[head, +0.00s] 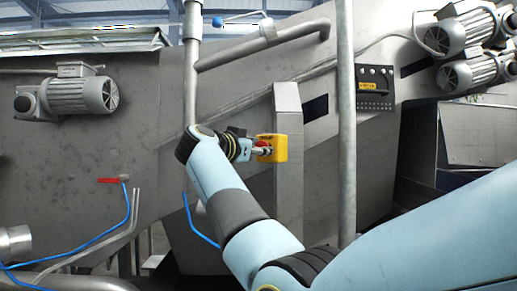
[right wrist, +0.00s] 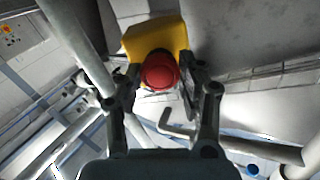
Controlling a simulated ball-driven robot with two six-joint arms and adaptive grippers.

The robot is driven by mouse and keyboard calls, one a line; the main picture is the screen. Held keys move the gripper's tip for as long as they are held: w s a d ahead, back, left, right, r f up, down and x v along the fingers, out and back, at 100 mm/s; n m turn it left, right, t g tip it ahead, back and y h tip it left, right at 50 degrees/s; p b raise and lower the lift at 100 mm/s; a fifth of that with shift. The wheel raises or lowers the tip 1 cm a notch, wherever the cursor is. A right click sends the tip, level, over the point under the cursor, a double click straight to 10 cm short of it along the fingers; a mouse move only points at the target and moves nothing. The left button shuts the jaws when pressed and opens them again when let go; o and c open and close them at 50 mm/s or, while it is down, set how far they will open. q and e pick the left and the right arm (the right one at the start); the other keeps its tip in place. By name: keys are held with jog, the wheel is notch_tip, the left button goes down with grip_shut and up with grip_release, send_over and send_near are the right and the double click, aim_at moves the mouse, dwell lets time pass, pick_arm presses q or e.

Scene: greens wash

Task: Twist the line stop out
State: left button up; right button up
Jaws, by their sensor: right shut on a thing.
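The line stop is a red mushroom button on a yellow box (head: 280,148), mounted on a grey metal post in the head view. The red button (right wrist: 160,70) shows large in the right wrist view, with the yellow box (right wrist: 155,36) behind it. My right gripper (head: 262,149) is at the front of the box, with its fingers on either side of the button. In the right wrist view the right gripper (right wrist: 160,80) is closed on the red button. Whether the button is pressed in or out cannot be told. My left gripper is not in view.
The grey post (head: 288,195) carries the box. A vertical pipe (head: 346,130) stands just right of it, and another pipe (head: 192,70) stands to the left. A dark control panel (head: 374,87) is on the machine behind. A red-handled valve (head: 112,180) is at the left.

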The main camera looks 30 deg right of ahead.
jog(key=shift+m+p, duration=0.85)
jog(key=shift+m, duration=2.75)
jog(key=o, duration=1.2)
jog(key=shift+c, duration=0.2)
jog(key=v, duration=0.7)
jog(key=shift+a, duration=0.2)
